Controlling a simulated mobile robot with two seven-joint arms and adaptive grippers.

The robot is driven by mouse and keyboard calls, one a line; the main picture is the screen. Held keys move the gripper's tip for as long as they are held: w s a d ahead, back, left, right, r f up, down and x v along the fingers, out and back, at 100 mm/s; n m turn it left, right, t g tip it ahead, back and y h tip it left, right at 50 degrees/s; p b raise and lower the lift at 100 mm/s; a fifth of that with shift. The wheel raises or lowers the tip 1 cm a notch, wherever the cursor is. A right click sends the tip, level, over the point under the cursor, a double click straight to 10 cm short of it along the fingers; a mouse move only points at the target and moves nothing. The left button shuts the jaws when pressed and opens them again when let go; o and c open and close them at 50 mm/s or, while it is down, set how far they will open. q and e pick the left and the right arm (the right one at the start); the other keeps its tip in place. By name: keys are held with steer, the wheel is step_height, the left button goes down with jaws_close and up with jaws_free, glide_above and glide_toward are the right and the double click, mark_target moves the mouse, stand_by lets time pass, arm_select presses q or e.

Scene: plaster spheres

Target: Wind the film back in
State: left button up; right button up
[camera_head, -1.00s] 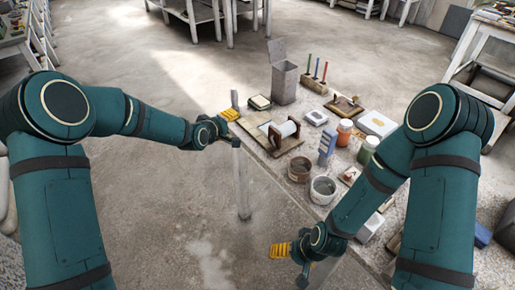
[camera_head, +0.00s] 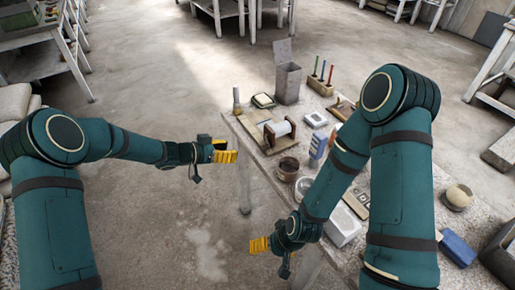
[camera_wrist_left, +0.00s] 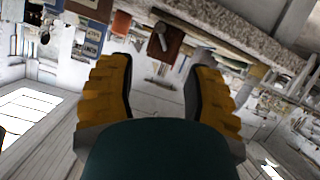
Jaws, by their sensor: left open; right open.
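The white film is a roll (camera_head: 278,131) on a spool with dark end plates, lying on a wooden board (camera_head: 252,125) near the table's left edge. Whether any film hangs loose is too small to tell. My left gripper (camera_head: 226,152) is open and empty, left of the board and apart from it, beyond the table edge. Its two yellow fingers stand apart with nothing between them in the left wrist view (camera_wrist_left: 162,100). My right gripper (camera_head: 258,246) is open and empty over the floor, in front of the table's near edge.
A tall grey open box (camera_head: 287,82) and a rack of coloured sticks (camera_head: 320,85) stand behind the spool. A brown pot (camera_head: 288,169) stands in front of it. My right arm covers part of the table. The floor at left is clear.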

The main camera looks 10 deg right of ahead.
mark_target(260, 154)
arm_select(q)
steer(key=b+x, duration=0.2)
steer(key=x, duration=1)
steer(key=shift+a, duration=0.1)
steer(key=shift+w+d+f, duration=0.25)
steer(key=shift+d, duration=0.35)
steer(key=shift+o, duration=0.3)
jaws_close()
steer(key=shift+r, duration=0.1)
